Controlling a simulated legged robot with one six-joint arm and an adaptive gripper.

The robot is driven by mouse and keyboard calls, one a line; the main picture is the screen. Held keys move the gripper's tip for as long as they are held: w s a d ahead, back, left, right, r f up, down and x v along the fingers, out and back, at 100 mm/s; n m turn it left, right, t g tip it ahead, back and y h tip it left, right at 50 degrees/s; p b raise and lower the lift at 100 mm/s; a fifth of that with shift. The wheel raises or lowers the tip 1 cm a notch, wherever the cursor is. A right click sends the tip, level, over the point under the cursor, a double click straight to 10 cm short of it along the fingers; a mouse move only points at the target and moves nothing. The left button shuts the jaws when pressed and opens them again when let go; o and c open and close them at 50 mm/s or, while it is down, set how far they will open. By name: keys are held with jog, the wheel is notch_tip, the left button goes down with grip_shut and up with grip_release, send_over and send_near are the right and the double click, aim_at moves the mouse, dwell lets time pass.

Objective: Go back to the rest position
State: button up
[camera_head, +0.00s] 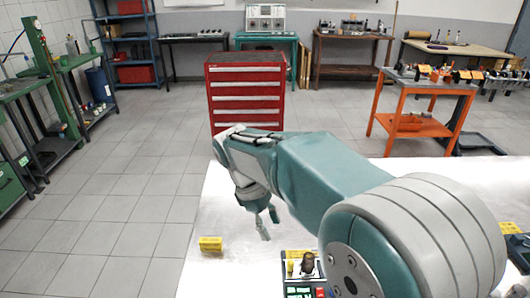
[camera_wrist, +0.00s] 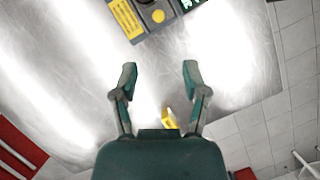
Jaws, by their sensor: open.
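My gripper (camera_head: 269,225) hangs over the white worktable (camera_head: 225,268), its two fingers spread and nothing between them. In the wrist view the open fingers (camera_wrist: 159,76) point toward a device on the bright table surface. My teal and grey arm reaches across the right half of the head view and hides part of the table. A small yellow box (camera_head: 210,244) lies on the table, left of and below the gripper in the picture. A yellow item (camera_wrist: 169,119) also shows between the finger bases in the wrist view, partly hidden by the gripper body.
A device with buttons and yellow labels (camera_head: 301,268) stands at the table's front, partly behind my arm. Another device (camera_head: 517,242) stands at the right edge. A red drawer cabinet (camera_head: 245,95) stands behind the table; an orange bench (camera_head: 425,88) is back right. Floor at left is clear.

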jog(key=s+d+r+m+t+y, duration=0.2)
jog(key=s+d+m+t, duration=0.1)
jog(key=s+d+m, duration=0.3)
jog(key=s+d+r+m+t+y, duration=0.1)
jog(key=s+d+m+t, duration=0.3)
jog(key=s, duration=0.6)
jog(key=d+m+y, duration=0.1)
jog(key=d+m, duration=0.1)
jog(key=d, duration=0.1)
jog(key=shift+s+d+r+m+t, duration=0.25)
jog(key=shift+d+r+m+t, duration=0.05)
jog(key=shift+r, duration=0.05)
